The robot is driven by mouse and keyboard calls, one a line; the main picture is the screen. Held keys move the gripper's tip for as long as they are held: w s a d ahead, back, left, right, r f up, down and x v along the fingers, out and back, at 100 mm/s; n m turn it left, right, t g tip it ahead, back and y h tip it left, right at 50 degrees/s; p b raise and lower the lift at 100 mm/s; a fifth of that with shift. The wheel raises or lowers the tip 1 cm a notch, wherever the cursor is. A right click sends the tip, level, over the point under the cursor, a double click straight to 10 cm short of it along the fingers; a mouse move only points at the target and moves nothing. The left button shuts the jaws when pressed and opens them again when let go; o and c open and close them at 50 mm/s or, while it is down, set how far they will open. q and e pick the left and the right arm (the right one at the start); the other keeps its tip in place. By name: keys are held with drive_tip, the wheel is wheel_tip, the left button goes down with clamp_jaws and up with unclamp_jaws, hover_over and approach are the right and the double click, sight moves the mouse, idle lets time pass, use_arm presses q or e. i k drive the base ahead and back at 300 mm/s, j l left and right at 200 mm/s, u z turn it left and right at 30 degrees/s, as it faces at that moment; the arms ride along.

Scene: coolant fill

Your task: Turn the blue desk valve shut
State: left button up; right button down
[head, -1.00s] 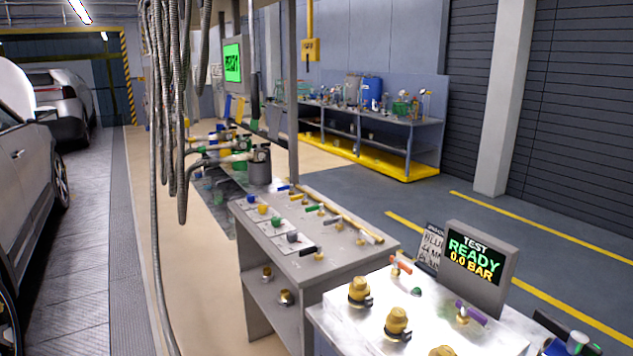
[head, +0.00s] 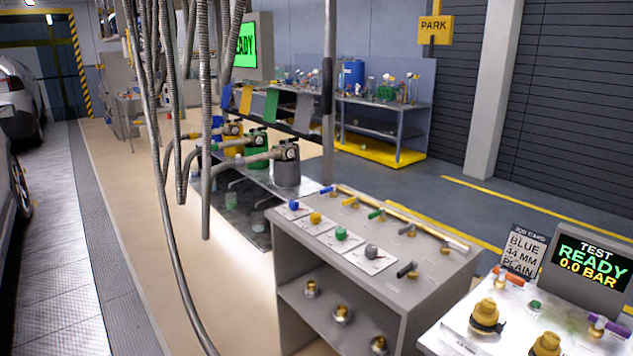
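A grey desk (head: 440,262) stands right of centre in the head view. A row of small coloured levers runs along its back edge. The blue lever valve (head: 327,190) is at the far left end of that row, beside a yellow lever (head: 350,202) and a green lever (head: 376,214). The blue lever is small, and I cannot tell its exact turn. A blue knob (head: 294,205) sits on a white card at the desk's left, in line with yellow, green and grey knobs. Neither of my grippers is in view.
A test bench (head: 455,335) with brass fittings and a "READY 0.0 BAR" screen (head: 592,265) is at lower right. A job card (head: 523,252) reads "BLUE 44 MM PLAIN". Grey hoses (head: 207,150) hang left of the desk. Open floor (head: 125,190) lies further left.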

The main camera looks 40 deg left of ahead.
sight(332, 188)
drive_tip(key=k+j, duration=0.1)
drive_tip(key=j, duration=0.3)
drive_tip(key=k+j, duration=0.1)
drive_tip(key=j, duration=0.3)
drive_tip(key=k+j, duration=0.1)
drive_tip(key=j, duration=0.3)
drive_tip(key=k+j, duration=0.1)
drive_tip(key=j, duration=0.35)
drive_tip(key=k+j, duration=0.1)
drive_tip(key=j, duration=0.3)
drive_tip(key=k+j, duration=0.15)
drive_tip(key=j, duration=0.25)
